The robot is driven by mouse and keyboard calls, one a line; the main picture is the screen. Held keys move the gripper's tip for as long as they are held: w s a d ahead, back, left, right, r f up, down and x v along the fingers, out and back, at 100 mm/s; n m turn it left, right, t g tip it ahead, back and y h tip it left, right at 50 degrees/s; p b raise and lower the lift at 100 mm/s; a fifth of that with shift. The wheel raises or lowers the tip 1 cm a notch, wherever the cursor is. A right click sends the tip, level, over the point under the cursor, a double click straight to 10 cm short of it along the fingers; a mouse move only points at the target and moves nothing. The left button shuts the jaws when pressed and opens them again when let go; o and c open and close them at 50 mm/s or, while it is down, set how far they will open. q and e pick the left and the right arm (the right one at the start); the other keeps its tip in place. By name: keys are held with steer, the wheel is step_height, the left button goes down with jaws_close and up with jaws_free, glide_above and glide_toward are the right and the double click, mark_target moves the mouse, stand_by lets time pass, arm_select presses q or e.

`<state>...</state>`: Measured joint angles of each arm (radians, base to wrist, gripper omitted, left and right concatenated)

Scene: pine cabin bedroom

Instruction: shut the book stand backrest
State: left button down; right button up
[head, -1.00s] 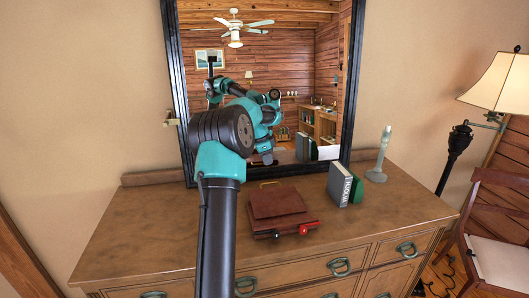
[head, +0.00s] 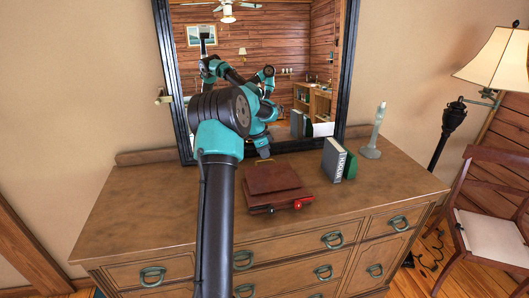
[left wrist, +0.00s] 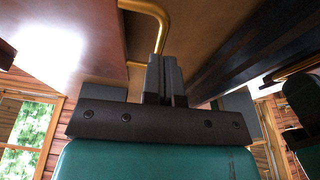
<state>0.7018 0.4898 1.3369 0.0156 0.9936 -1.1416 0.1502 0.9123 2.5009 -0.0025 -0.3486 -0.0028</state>
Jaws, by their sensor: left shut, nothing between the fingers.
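The book stand (head: 272,180) is a reddish-brown wooden piece on the dresser top, with red and black knobs at its front edge. Its backrest panel looks low, but I cannot tell its exact angle. A thin gold loop (head: 265,160) sticks out at its back edge. The loop shows as a bent gold bar (left wrist: 153,14) beside the stand's panel (left wrist: 60,30) in the left wrist view. My left gripper (head: 264,153) is just behind the stand, near the loop, shut and empty. Its fingers (left wrist: 165,78) are close to the gold bar; contact is unclear. My right gripper is not in view.
A black-framed mirror (head: 347,70) stands close behind my left gripper. Grey and green books (head: 334,160) stand upright right of the book stand, with a pale slim object (head: 375,135) beyond. The dresser top (head: 370,195) is clear at front right.

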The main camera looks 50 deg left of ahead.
arm_select(q)
steer(key=shift+a+f, duration=0.1)
steer(key=shift+f, duration=0.6)
steer(key=shift+w, duration=0.1)
steer(key=shift+a+r, duration=0.1)
steer(key=shift+r, duration=0.5)
steer(key=w+a+v, duration=0.1)
steer(key=v, duration=1.1)
steer(key=shift+r, duration=0.5)
steer(key=shift+w, duration=0.1)
